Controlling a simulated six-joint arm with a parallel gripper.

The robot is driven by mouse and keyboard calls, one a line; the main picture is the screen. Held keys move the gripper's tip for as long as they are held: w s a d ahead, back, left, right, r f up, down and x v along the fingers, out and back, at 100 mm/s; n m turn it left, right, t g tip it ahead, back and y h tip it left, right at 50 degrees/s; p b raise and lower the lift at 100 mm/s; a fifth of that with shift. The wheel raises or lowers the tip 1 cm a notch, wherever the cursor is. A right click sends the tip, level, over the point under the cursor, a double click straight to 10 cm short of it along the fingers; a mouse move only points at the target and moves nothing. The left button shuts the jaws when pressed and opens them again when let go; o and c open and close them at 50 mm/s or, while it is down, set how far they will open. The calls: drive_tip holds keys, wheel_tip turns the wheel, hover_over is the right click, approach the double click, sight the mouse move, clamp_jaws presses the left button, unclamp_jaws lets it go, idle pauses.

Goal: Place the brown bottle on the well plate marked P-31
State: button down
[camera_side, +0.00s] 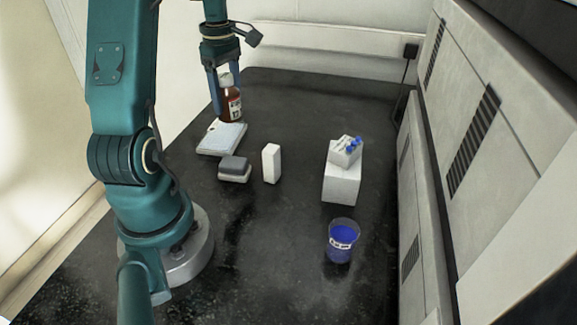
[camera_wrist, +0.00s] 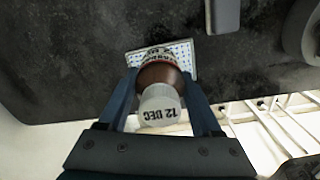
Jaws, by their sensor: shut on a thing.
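The brown bottle (camera_side: 231,106) has a white cap and a white label. In the wrist view its cap reads "12 DEC", and the bottle (camera_wrist: 160,75) sits between my gripper's fingers. My gripper (camera_side: 226,84) is shut on the bottle and holds it upright. A white and pale blue well plate (camera_side: 220,139) lies on the dark table below the bottle. The well plate also shows behind the bottle in the wrist view (camera_wrist: 187,60). I cannot tell whether the bottle's base touches the plate. No P-31 marking is readable.
A grey and white block (camera_side: 234,168) and an upright white box (camera_side: 271,163) stand near the plate. To the right, a white block (camera_side: 341,184) carries a rack (camera_side: 344,152) with blue-capped tubes. A blue labelled cup (camera_side: 342,240) stands in front. The table between is clear.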

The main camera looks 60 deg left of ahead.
sight(229, 113)
drive_tip(key=shift+f, duration=2.05)
drive_tip(key=shift+c, duration=0.3)
unclamp_jaws()
drive_tip(key=shift+f, duration=0.15)
